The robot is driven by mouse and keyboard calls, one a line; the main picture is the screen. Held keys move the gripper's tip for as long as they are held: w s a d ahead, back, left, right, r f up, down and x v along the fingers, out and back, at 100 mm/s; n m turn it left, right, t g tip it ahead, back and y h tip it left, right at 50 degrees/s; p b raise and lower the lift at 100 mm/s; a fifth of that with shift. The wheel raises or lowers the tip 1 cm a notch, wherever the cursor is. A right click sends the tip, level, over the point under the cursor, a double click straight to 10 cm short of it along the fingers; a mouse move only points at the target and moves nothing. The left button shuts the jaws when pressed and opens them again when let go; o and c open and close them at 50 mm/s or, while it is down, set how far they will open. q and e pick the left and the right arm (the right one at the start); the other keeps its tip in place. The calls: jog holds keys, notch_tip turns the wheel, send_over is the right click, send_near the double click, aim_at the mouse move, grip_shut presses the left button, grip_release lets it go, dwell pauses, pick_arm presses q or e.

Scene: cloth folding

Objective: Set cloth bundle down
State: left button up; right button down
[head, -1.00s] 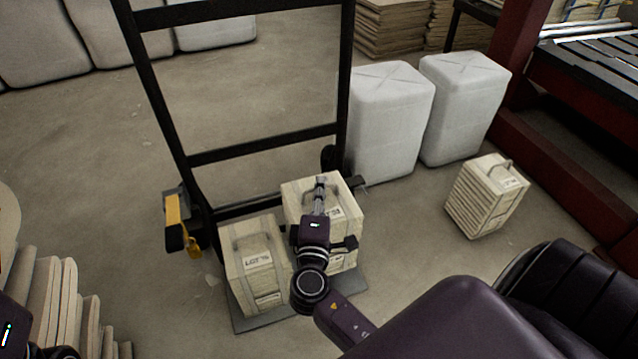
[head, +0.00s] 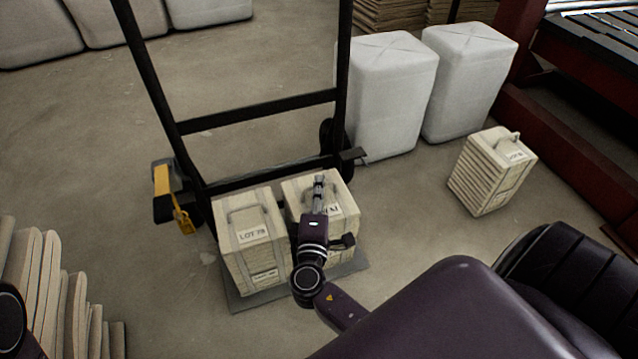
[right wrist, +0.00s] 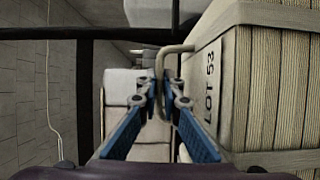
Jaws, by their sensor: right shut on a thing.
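My right gripper (head: 319,183) is shut on the handle of a cream cloth bundle (head: 344,192) over the right side of a hand truck's base plate (head: 250,298). In the right wrist view the jaws (right wrist: 165,92) close on the handle (right wrist: 163,58), and the bundle (right wrist: 262,75) reads "LOT 53". The held bundle is upright, its top about level with a second bundle (head: 238,250), marked "LOT 79", on the plate's left side. My arm partly hides the held bundle; I cannot tell whether its underside touches the plate. My left gripper is not in view.
The truck's black frame (head: 262,105) stands behind both bundles, with a yellow part (head: 164,180) on its left. Another strapped bundle (head: 492,172) sits on the floor at right. White wrapped blocks (head: 390,95) stand behind. A stack of folded cloth (head: 60,300) is at lower left.

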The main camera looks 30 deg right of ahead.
jog(key=shift+r, duration=0.15)
jog(key=c, duration=2.5)
grip_release()
jog(key=shift+f, duration=0.2)
jog(key=o, duration=0.4)
jog(key=shift+r, duration=0.1)
